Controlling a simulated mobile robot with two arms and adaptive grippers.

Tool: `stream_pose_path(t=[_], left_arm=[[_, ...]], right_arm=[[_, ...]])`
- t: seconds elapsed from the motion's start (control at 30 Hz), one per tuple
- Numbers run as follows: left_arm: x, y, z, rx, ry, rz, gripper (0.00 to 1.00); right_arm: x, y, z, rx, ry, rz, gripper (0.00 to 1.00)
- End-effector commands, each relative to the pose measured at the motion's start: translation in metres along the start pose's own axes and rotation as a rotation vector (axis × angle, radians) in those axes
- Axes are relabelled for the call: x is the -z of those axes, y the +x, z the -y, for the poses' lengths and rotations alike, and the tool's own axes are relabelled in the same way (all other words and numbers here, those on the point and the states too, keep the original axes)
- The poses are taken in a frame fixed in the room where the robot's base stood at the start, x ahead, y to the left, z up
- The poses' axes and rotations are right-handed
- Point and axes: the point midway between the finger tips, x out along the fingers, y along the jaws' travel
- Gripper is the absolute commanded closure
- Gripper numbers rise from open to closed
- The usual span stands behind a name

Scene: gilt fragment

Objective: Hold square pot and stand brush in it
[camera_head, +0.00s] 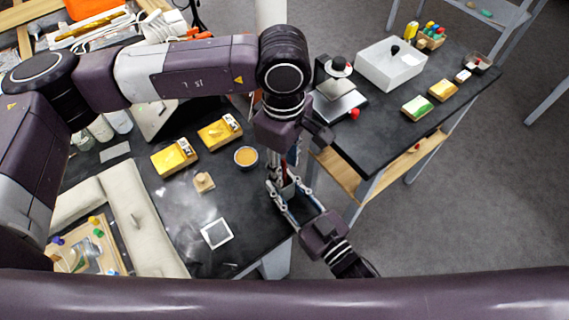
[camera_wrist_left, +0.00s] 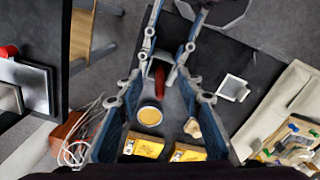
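My right gripper (camera_head: 287,191) reaches in from the lower right, its fingers on both sides of a small grey square pot (camera_head: 288,187) at the table's right edge. The brush's red handle (camera_head: 284,171) rises above the pot and also shows in the left wrist view (camera_wrist_left: 159,82). Its lower end is hidden, so its depth in the pot cannot be told. My left gripper (camera_head: 291,160) points down from above. In the left wrist view its fingers stand apart on either side of the handle, with gaps visible.
A bowl of yellow stuff (camera_head: 246,156), a small wooden block (camera_head: 204,182), a white square frame (camera_head: 217,233) and two yellow boxes (camera_head: 174,157) (camera_head: 220,131) are on the dark table. A second table with a white bin (camera_head: 390,66) stands at the right, past a gap.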

Motion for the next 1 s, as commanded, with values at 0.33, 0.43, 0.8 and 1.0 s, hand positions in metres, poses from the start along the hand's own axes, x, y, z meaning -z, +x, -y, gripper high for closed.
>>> stream_pose_path(t=[0.33, 0.43, 0.8, 1.0], left_arm=[[-0.001, -0.028, -0.001, -0.002, 0.0, 0.0, 0.66], [-0.001, -0.036, -0.001, -0.002, 0.0, 0.0, 0.66], [-0.001, -0.057, 0.0, -0.001, 0.0, 0.0, 0.66], [-0.001, -0.057, 0.0, 0.0, 0.0, 0.0, 0.66]], right_arm=[[0.0, 0.0, 0.0, 0.0, 0.0, 0.0, 0.96], [0.0, 0.0, 0.0, 0.0, 0.0, 0.0, 0.96], [0.0, 0.0, 0.0, 0.0, 0.0, 0.0, 0.96], [0.0, 0.0, 0.0, 0.0, 0.0, 0.0, 0.96]])
